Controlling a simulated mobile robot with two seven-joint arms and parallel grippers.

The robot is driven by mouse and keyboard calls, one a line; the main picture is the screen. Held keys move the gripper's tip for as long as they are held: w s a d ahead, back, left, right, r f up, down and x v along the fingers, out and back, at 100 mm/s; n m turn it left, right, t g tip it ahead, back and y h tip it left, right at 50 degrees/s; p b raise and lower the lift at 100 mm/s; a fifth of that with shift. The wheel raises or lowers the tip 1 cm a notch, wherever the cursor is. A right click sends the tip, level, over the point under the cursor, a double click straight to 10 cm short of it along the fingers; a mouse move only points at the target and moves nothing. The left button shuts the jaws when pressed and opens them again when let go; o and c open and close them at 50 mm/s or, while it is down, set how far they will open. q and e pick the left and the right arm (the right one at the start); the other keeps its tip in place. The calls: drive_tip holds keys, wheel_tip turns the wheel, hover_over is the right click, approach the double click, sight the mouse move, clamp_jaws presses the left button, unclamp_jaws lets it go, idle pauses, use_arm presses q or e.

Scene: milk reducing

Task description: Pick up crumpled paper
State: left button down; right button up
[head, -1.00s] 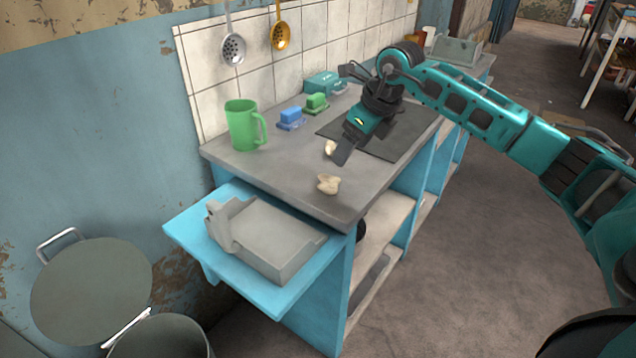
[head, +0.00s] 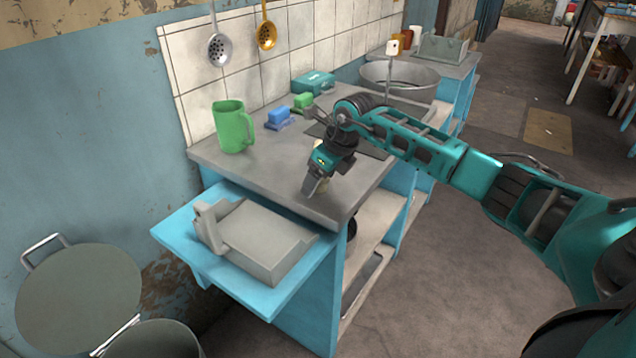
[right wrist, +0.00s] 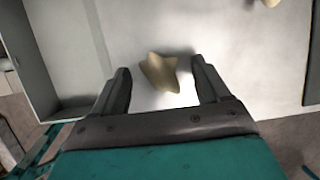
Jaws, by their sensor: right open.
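A crumpled paper (right wrist: 162,73), cream coloured, lies on the grey counter and shows in the right wrist view between and just beyond the fingertips. In the head view it is mostly hidden by my right gripper (head: 314,188), which points down over the counter's front corner. In the right wrist view my right gripper (right wrist: 160,85) is open, with one finger on each side of the paper and no visible contact. A second crumpled paper (right wrist: 271,2) shows at the top edge of that view. My left gripper is not in view.
A lidded pot (head: 80,290) stands at lower left.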

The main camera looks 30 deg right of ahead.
drive_tip(key=c, duration=1.1)
wheel_tip(320, 180, up, 20)
drive_tip(key=shift+r+p, duration=0.1)
drive_tip(key=shift+p, duration=0.85)
